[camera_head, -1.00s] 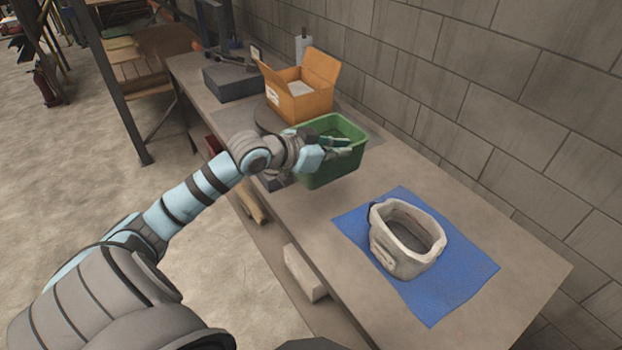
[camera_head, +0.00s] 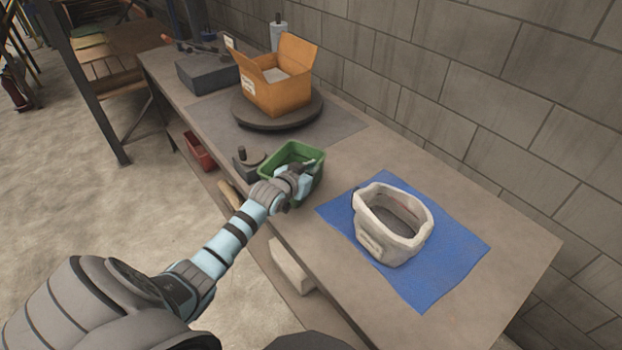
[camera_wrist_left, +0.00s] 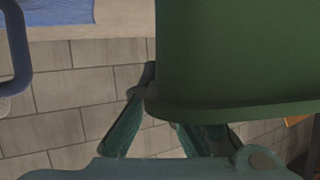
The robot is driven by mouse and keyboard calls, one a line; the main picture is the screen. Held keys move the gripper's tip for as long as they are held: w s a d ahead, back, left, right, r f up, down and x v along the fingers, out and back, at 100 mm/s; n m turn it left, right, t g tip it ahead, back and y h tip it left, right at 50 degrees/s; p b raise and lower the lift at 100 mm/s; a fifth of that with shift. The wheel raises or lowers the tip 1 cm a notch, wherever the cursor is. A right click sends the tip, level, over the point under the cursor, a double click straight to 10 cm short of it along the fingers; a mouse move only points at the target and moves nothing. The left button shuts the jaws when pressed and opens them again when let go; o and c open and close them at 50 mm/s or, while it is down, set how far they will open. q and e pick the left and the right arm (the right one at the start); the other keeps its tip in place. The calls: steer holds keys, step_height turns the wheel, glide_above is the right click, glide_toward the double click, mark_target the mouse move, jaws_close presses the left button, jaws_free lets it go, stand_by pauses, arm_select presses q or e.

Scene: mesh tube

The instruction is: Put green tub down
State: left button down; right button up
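The green tub (camera_head: 312,184) is at the front edge side of the workbench, between the turntable and the blue mat, roughly upright. I cannot tell whether its base touches the bench. My left gripper (camera_head: 306,172) is at the tub's near right side, shut on its rim. In the left wrist view the tub (camera_wrist_left: 235,55) fills the upper right. One finger (camera_wrist_left: 148,92) shows along the tub's wall; the other goes behind the rim and is partly hidden. My right gripper is not in view.
A whitish open sack (camera_head: 385,245) stands on a blue mat (camera_head: 440,275) to the right. An open cardboard box (camera_head: 280,95) sits on a dark turntable (camera_head: 250,118) behind. A small dark metal block (camera_head: 247,165) is just left of the tub. The bench's right end is bare.

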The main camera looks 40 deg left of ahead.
arm_select(q)
steer(key=shift+f, duration=1.05)
steer(key=shift+f, duration=0.15)
steer(key=c, duration=1.8)
jaws_free()
steer(key=shift+s, duration=0.1)
steer(key=shift+s+r, duration=0.2)
steer(key=shift+r, duration=0.1)
steer(key=p+v, duration=0.4)
steer(key=v, duration=0.7)
steer(key=shift+s, duration=0.25)
